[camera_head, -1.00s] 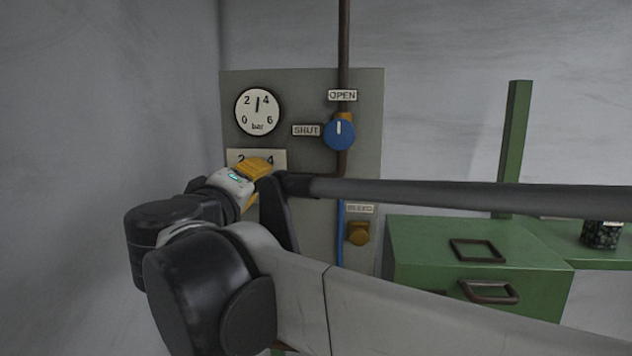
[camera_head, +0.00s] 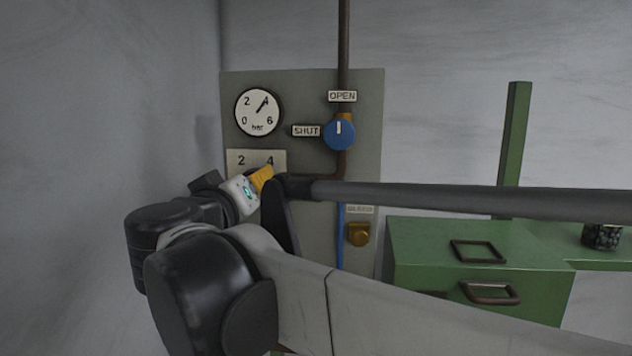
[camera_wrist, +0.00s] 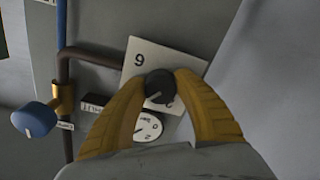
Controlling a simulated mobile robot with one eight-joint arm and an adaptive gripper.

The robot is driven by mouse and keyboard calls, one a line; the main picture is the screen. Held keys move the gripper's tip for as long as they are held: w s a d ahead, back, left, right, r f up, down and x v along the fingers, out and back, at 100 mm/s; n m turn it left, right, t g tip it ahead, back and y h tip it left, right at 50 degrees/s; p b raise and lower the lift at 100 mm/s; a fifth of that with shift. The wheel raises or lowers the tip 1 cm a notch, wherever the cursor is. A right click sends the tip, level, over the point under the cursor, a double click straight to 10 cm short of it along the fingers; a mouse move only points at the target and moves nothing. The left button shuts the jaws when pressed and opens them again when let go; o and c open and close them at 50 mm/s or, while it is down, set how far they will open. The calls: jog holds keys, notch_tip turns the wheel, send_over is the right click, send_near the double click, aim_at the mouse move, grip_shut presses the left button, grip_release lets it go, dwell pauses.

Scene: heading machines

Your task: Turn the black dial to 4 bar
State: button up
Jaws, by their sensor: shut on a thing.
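The black dial (camera_wrist: 160,88) shows in the wrist view between the two yellow fingertips of my gripper (camera_wrist: 160,82), which is shut on it. The dial sits on a pale scale plate (camera_wrist: 131,70), seen upside down there. In the head view the plate (camera_head: 240,168) shows its 2 and 4; my gripper (camera_head: 262,179) and arm hide the dial and the lower plate. The round bar gauge (camera_head: 258,112) is above the plate. Its needle points up and right, at or close to the 4.
The blue valve knob (camera_head: 340,134) right of the gauge has its white mark pointing up toward OPEN. A brass bleed fitting (camera_head: 358,234) sits lower on the grey panel (camera_head: 300,88). A brown pipe (camera_head: 344,40) runs down the panel. A green cabinet (camera_head: 480,240) stands at the right.

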dwell(0.3)
jog(key=o, duration=1.2)
jog(key=s, duration=1.2)
jog(key=shift+a, duration=0.3)
jog(key=shift+w, duration=0.1)
